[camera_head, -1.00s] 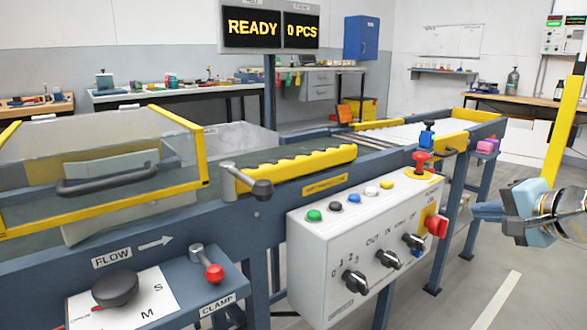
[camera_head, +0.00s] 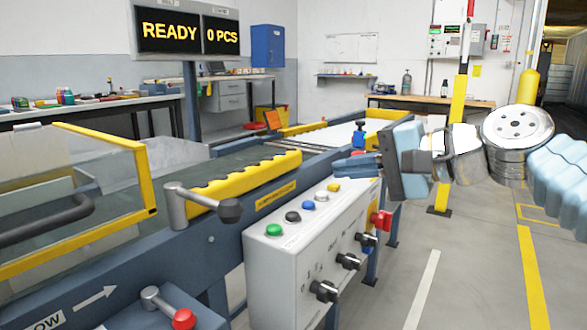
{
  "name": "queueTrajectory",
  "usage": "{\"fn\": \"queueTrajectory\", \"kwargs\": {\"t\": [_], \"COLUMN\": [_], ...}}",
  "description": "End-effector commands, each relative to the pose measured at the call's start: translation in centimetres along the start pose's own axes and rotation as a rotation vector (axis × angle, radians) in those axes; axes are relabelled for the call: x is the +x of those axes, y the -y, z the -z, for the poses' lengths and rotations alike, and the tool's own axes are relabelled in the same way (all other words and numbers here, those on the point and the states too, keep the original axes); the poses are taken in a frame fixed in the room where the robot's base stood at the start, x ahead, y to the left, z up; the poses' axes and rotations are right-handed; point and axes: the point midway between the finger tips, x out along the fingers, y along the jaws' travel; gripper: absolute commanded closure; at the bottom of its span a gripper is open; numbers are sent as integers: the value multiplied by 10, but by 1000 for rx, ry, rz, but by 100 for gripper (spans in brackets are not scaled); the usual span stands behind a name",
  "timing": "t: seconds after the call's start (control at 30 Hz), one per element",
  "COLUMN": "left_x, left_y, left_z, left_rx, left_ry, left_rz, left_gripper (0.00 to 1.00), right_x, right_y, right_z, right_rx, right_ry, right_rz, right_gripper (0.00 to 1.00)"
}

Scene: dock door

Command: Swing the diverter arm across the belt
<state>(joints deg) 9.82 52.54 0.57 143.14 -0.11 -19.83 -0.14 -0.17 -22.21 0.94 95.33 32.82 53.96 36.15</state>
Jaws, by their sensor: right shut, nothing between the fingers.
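The diverter arm appears to be the yellow scalloped bar (camera_head: 245,180), lying along the near side of the conveyor belt (camera_head: 215,168). A grey crank handle (camera_head: 178,205) with a dark knob (camera_head: 231,210) stands at its left end. My right gripper (camera_head: 345,165) is shut and empty. It points left above the far right end of the white control box, well right of the handle and apart from it. My left gripper is out of view.
The white control box (camera_head: 275,265) has coloured buttons, black knobs and a red switch (camera_head: 380,220) at its side. A clear yellow-edged guard (camera_head: 90,180) stands at left. A red-knobbed clamp lever (camera_head: 183,318) is at the bottom. The floor at right is free.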

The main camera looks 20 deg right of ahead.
Motion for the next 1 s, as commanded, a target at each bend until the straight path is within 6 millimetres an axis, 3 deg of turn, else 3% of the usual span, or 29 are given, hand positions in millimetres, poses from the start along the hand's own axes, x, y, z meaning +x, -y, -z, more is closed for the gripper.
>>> {"fn": "queueTrajectory", "kwargs": {"t": [0.17,0.6,0.8,1.0], "left_x": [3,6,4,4], "left_y": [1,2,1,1], "left_z": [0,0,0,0], "left_rx": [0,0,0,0], "left_ry": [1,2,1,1], "left_rz": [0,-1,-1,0], "left_gripper": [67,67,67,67], "right_x": [22,111,131,136], "right_y": [-2,3,10,12], "right_z": [0,0,0,0], "right_rx": [1,0,0,-1], "right_ry": [2,2,1,0], "right_rz": [-3,-3,-2,0], "right_gripper": [100,100,100,100]}}
